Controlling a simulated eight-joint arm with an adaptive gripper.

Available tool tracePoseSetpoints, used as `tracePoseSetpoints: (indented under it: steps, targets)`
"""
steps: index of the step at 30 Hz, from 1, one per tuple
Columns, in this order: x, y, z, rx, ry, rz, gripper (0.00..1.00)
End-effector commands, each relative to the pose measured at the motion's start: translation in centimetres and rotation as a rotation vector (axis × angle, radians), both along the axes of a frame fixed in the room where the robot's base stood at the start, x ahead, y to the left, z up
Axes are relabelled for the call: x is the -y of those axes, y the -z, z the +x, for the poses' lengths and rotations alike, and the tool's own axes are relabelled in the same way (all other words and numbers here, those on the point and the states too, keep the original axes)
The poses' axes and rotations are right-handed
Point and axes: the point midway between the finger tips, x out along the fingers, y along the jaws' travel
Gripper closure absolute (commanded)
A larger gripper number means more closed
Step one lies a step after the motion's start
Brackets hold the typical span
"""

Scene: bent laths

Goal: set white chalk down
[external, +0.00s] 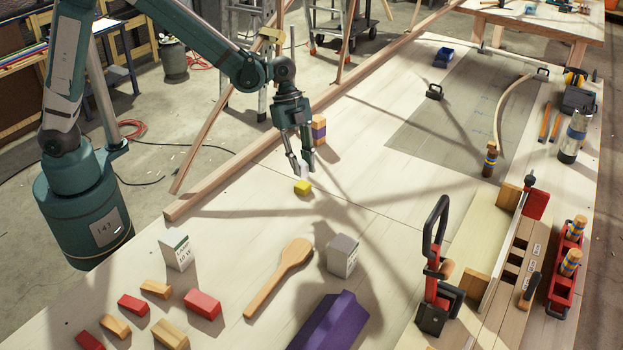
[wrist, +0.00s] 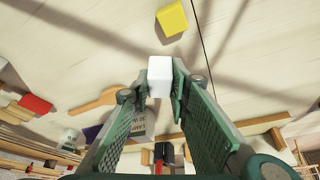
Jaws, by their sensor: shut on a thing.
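The white chalk (wrist: 160,76) is a small white block, seen between my fingertips in the wrist view. My gripper (external: 303,165) points down over the table and is shut on it; in the external view the fingers hide most of the chalk. A yellow block (external: 303,187) lies on the table just in front of the gripper. It also shows in the wrist view (wrist: 172,18), apart from the chalk. I cannot tell how high the chalk is above the table.
A stacked purple and orange block (external: 319,131) stands just behind the gripper. A wooden spoon-shaped paddle (external: 278,277), a grey box (external: 342,256) and a purple block (external: 329,322) lie nearer the front. Red and wooden blocks are at front left.

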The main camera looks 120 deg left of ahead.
Motion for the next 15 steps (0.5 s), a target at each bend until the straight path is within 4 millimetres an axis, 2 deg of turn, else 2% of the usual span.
tracePoseSetpoints:
  steps: [1, 3, 9, 15]
  targets:
    - [-2.1, -0.1, 0.0, 0.0, -0.042, 0.0, 0.94]
    - [-4.8, -0.1, 0.0, 0.001, -0.1, 0.0, 0.94]
    - [-12.3, -0.1, -0.6, 0.003, -0.261, 0.001, 0.94]
    - [-18.1, -0.1, -1.5, 0.008, -0.383, 0.0, 0.94]
